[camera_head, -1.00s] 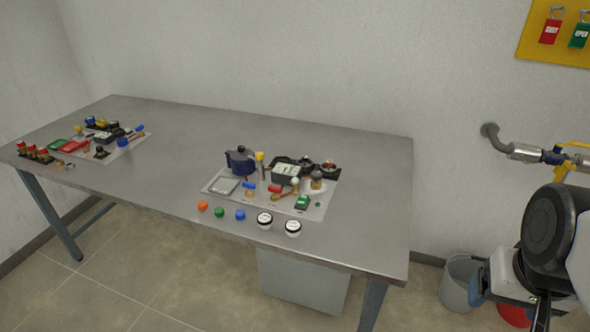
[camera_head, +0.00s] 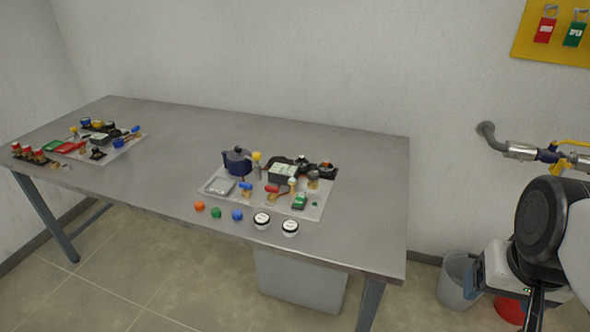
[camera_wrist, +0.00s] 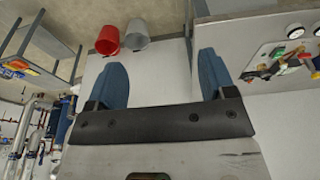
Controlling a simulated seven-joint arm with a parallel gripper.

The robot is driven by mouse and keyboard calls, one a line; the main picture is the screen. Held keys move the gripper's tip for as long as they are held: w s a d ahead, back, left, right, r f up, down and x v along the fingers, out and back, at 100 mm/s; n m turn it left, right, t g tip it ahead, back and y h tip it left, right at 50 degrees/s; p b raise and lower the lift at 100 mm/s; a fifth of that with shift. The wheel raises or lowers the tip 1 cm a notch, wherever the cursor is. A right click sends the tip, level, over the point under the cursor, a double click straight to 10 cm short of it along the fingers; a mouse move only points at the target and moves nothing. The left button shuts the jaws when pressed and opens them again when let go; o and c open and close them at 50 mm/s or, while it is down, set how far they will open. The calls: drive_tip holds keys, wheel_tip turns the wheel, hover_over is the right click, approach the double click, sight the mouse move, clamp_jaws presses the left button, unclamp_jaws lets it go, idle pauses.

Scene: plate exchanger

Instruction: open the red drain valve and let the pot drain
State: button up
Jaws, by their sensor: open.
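A dark blue pot (camera_head: 237,163) stands at the back left of a pale mat (camera_head: 212,201) on the steel table. A small valve with a red handle (camera_head: 271,189) lies near the middle of that mat, beside one with a blue handle (camera_head: 246,186). Whether the red one is the drain valve, and whether it is open, I cannot tell. My gripper (camera_wrist: 160,72) is open and empty in the wrist view, its two blue fingers wide apart. It is well to the right of the table in the head view, far from the mat. Its fingertips are mostly hidden there.
The steel table (camera_head: 350,160) has free room between this mat and another cluttered group at its left end. Orange, green and blue caps and two round gauges (camera_head: 290,228) line its front edge. A grey bucket (camera_wrist: 137,33) and a red bucket (camera_wrist: 108,38) stand on the floor.

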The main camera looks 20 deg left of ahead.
drive_tip(key=w+a+r, duration=0.1)
drive_tip(key=w+a, duration=0.3)
drive_tip(key=w, duration=0.4)
drive_tip(key=w+a+r, duration=0.2)
drive_tip(key=w+a, duration=0.3)
drive_tip(key=w, duration=0.2)
drive_tip(key=g, duration=0.3)
hover_over(272, 187)
drive_tip(key=f, duration=1.6)
drive_tip(key=shift+w+d+f, duration=0.1)
drive_tip(key=shift+d+f, duration=0.05)
drive_tip(key=shift+d, duration=0.05)
drive_tip(key=shift+a+f, duration=0.2)
drive_tip(key=shift+a, duration=0.1)
drive_tip(key=shift+f, duration=0.1)
drive_tip(key=shift+f, duration=3.8)
drive_tip(key=c, duration=0.9)
